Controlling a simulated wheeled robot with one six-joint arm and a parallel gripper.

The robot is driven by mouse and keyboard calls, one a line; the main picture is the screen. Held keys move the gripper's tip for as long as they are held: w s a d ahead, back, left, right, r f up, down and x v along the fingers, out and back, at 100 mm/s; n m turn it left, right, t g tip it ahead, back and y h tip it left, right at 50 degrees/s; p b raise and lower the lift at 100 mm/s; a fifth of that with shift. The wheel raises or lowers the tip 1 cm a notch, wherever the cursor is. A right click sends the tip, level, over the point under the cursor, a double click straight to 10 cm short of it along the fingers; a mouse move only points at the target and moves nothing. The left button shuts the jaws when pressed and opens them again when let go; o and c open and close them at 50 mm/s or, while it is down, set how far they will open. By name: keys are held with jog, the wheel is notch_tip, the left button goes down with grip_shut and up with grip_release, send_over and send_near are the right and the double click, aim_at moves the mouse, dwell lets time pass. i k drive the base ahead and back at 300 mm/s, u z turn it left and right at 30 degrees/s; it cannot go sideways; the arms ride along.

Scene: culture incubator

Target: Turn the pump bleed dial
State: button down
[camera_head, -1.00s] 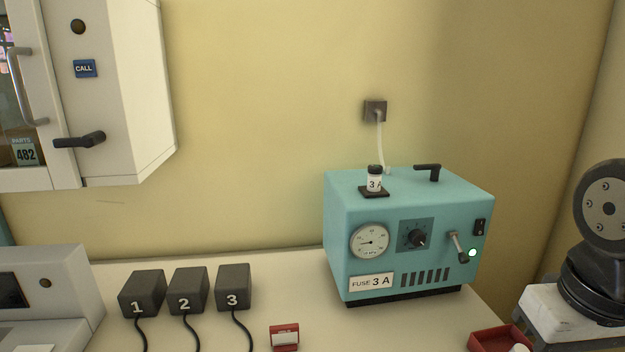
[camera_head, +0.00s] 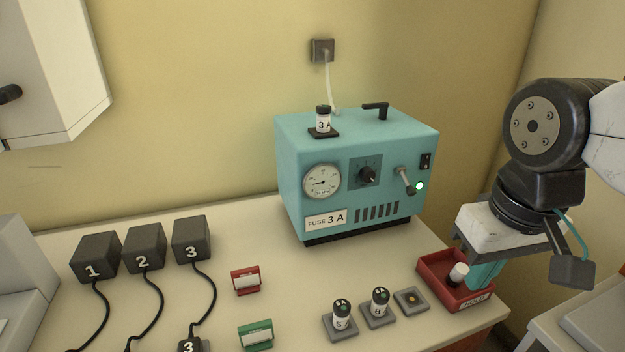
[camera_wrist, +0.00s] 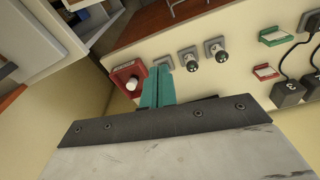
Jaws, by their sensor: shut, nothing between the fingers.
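The teal pump box (camera_head: 345,170) stands at the back of the bench. Its black bleed dial (camera_head: 367,174) sits on a darker square plate on the front, between a round gauge (camera_head: 322,181) and a grey lever (camera_head: 405,180). A green lamp (camera_head: 420,185) is lit beside the lever. My gripper (camera_head: 484,274) is to the right of the pump, apart from it, low beside the red tray and partly hidden by my wrist. Its teal fingers are together and empty in the wrist view (camera_wrist: 157,88). The wrist view does not show the pump or dial.
A red tray (camera_head: 447,290) holding a white-capped piece lies close to my gripper. Several grey pads, two with fuses (camera_head: 341,314), line the front. Black numbered blocks (camera_head: 95,257) with cables stand left. Red (camera_head: 246,280) and green (camera_head: 255,335) card holders lie between.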

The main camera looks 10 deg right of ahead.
aim_at(366, 174)
jog(key=k, duration=1.65)
jog(key=u, duration=0.6)
jog(key=i, duration=1.45)
jog(key=z, duration=1.95)
